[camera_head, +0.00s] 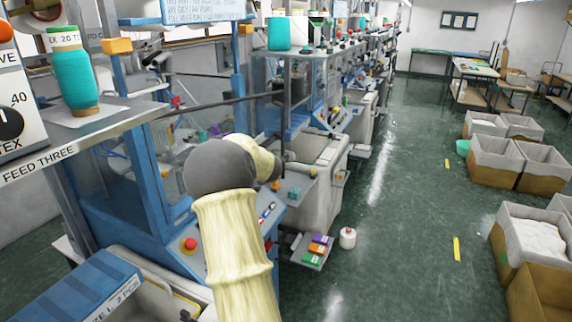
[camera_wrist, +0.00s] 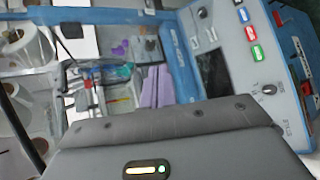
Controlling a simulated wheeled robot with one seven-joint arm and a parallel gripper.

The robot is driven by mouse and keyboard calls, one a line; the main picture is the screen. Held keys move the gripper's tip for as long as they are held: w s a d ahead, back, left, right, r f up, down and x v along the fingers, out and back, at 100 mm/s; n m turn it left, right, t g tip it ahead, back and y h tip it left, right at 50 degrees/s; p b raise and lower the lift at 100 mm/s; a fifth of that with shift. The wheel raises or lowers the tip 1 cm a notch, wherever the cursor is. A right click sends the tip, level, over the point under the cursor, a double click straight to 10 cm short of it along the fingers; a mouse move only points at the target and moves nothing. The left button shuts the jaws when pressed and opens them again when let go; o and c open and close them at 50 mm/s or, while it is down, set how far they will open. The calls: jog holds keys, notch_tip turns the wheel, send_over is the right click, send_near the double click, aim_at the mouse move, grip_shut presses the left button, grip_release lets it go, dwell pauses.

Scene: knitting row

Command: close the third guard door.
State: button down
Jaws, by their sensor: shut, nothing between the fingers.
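The machine beside the "FEED THREE" label (camera_head: 38,166) has a blue frame and a clear guard panel (camera_head: 188,150). A long dark bar (camera_head: 225,101) runs from its left blue post to a vertical grey edge (camera_head: 286,115), which looks like the outer edge of the third guard door standing open. My arm hides its lower part. My gripper lies beyond my cream forearm in the head view, mostly hidden, near that edge. Its grey body (camera_wrist: 175,150) fills the bottom of the wrist view. Its fingertips do not show, and I see nothing held. I cannot tell whether it touches the door.
A control panel with a red button (camera_head: 190,243) is close to my forearm. The wrist view shows a sloped panel with coloured buttons (camera_wrist: 250,30) at right. A tray of coloured boxes (camera_head: 316,250) and a white bottle (camera_head: 347,238) are lower right. Boxes (camera_head: 495,162) line the open aisle.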

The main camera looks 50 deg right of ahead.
jog(key=s+a+f+m+g+y, duration=0.1)
jog(key=a+f+m, duration=0.15)
jog(key=a, duration=0.65)
jog(key=s+a+f+m+g+y, duration=0.15)
jog(key=a+m, duration=0.25)
jog(key=a, duration=0.5)
jog(key=s+a+f+m+g+y, duration=0.15)
jog(key=a+m, duration=0.25)
jog(key=a, duration=0.4)
jog(key=s+a+f+m+g+y, duration=0.1)
jog(key=s+a+f+m+g, duration=0.1)
jog(key=s+a, duration=0.7)
jog(key=s+a+f+m+g+y, duration=0.2)
jog(key=s+a+f, duration=0.2)
jog(key=s+a, duration=0.5)
jog(key=a, duration=0.3)
jog(key=shift+a, duration=0.2)
jog(key=shift+s+d+m, duration=0.1)
jog(key=shift+s+m, duration=0.1)
jog(key=shift+m, duration=0.05)
